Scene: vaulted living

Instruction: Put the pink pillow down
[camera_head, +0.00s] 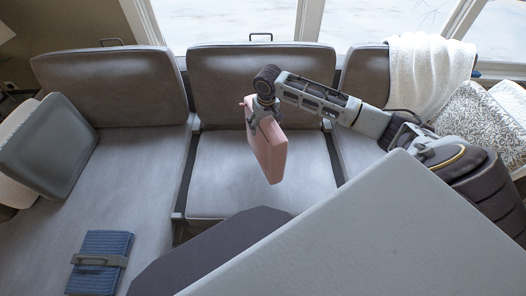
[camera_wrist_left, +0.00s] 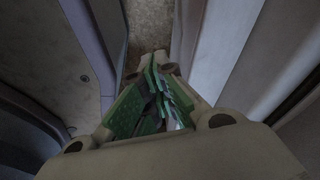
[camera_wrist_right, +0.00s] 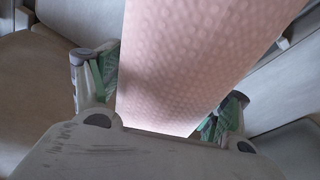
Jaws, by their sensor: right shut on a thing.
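The pink pillow (camera_head: 267,148) hangs tilted above the middle seat of the grey sofa (camera_head: 215,165) in the head view. My right gripper (camera_head: 262,112) is shut on its upper edge. In the right wrist view the pink dotted pillow (camera_wrist_right: 195,60) fills the space between the fingers of my right gripper (camera_wrist_right: 165,105). My left gripper (camera_wrist_left: 160,95) shows only in the left wrist view. Its green-padded fingers are close together, with nothing seen between them.
A grey pillow (camera_head: 62,145) leans at the sofa's left end. A folded blue cloth (camera_head: 100,262) lies on the left seat. A white throw (camera_head: 428,75) and a patterned pillow (camera_head: 472,120) are at the right. The middle seat is clear below the pillow.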

